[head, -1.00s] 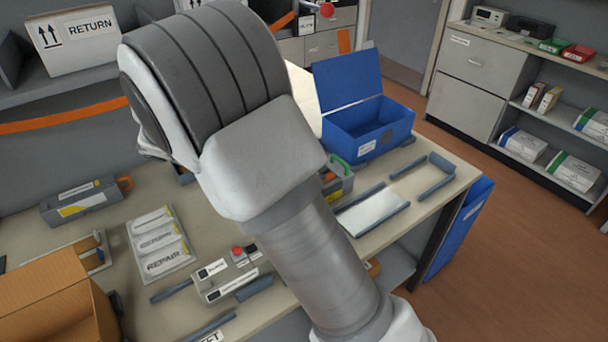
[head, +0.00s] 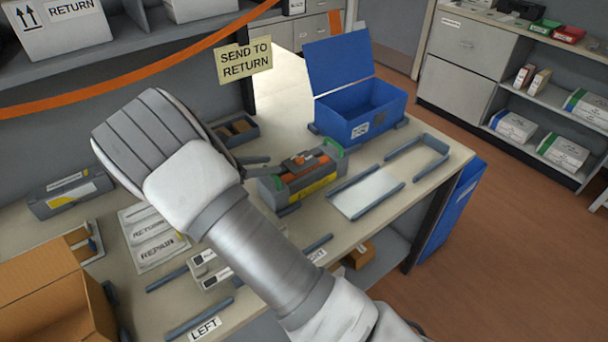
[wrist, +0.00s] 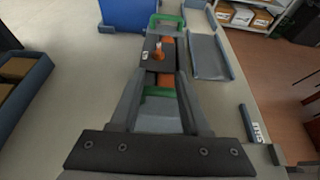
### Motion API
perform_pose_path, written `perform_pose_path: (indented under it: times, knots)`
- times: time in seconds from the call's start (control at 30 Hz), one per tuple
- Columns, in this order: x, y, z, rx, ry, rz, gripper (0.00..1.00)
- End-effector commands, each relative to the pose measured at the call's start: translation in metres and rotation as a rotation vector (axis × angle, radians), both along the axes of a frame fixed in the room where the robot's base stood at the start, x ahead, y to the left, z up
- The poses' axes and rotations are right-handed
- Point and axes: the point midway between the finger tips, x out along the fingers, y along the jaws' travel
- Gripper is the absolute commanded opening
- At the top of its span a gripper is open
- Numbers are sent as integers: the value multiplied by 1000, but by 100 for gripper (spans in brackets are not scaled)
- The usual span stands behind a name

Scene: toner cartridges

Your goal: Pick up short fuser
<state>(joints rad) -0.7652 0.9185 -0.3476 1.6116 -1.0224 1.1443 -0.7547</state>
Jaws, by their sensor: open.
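A grey fuser unit (head: 312,188) with an orange roller, green end handles and a yellow label lies on the bench, right of my arm in the head view. In the wrist view the fuser (wrist: 151,47) runs away from me, with a dark top piece and an orange knob. My gripper (wrist: 162,82) is open and empty, its fingers spread above the fuser's near end, one on each side. In the head view my gripper (head: 268,165) is at the fuser's left end. Whether the fingers touch it is unclear.
A blue open bin (head: 362,112) stands behind the fuser. A white pad with grey rails (head: 366,192) lies to its right. A dark tray (head: 236,130) is behind my gripper. Another grey unit (head: 70,193) and a cardboard box (head: 50,290) are at left.

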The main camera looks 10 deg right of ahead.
Motion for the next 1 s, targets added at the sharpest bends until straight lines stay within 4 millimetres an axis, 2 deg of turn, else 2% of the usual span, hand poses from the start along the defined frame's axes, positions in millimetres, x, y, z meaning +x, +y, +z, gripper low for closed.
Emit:
perform_pose_path:
  times: [0.1, 0.43, 0.7, 0.97, 1.0]
  knots:
    - [7, -17, -8, -1, 0, -2, 46]
    - [16, -36, -15, 0, 0, -2, 46]
    - [32, -68, -28, 0, 1, -2, 46]
    - [34, -71, -29, 1, 0, 1, 46]
    - [34, -71, -29, 1, 0, 1, 39]
